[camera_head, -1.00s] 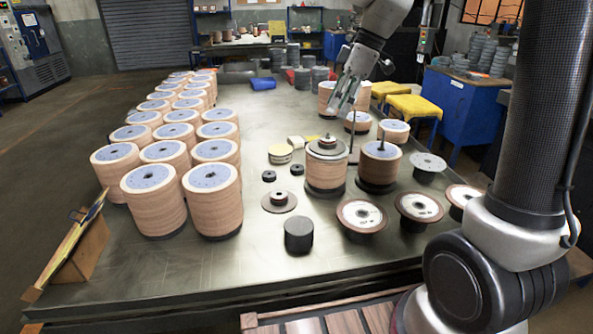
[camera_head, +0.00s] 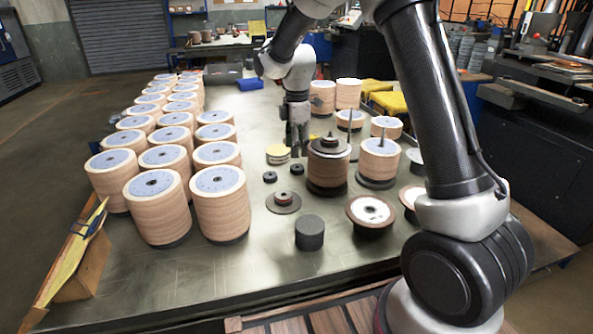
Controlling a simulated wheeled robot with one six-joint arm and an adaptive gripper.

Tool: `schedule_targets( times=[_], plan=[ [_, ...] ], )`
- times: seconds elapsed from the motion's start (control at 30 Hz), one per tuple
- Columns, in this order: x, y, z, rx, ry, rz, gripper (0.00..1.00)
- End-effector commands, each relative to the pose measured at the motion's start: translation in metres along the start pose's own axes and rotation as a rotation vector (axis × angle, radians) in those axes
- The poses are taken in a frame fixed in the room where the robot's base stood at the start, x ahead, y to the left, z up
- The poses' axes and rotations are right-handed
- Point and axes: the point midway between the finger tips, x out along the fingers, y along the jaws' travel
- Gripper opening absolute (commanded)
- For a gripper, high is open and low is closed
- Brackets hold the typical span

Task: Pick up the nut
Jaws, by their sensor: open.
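Two small dark round pieces that look like nuts lie on the metal table: one nut (camera_head: 270,177) at the left, and a second nut (camera_head: 297,169) to its right and slightly farther back. A dark flange with a nut-like top (camera_head: 329,141) sits on a stack of brown discs; I cannot tell whether it is a separate nut. My gripper (camera_head: 298,152) points down behind the right-hand small nut and left of that stack. It is open, with nothing seen between its fingers. It appears apart from both nuts; its exact height is hard to judge.
Tall stacks of flap discs (camera_head: 160,207) fill the table's left side. A flanged disc (camera_head: 284,201) and a black cylinder (camera_head: 309,233) lie in front of the nuts. More disc stacks (camera_head: 379,161) stand to the right. The table (camera_head: 260,265) is clear at the front.

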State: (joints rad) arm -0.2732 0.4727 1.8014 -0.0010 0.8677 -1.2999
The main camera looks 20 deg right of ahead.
Motion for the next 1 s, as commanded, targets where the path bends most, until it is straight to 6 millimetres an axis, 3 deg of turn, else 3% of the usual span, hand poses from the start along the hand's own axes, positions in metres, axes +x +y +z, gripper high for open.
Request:
schedule_targets(
  times=[0.17, 0.5, 0.77, 0.8, 1.0],
  plan=[
    [0.013, 0.0, 0.0, 0.001, 0.0, -0.001, 0.52],
    [0.065, -0.001, 0.0, 0.001, 0.0, -0.003, 0.52],
    [0.069, 0.0, 0.0, 0.001, 0.001, 0.001, 0.52],
    [0.069, 0.0, 0.0, 0.001, 0.001, 0.0, 0.5],
    [0.069, 0.0, 0.0, 0.001, 0.001, 0.0, 0.15]
  ],
)
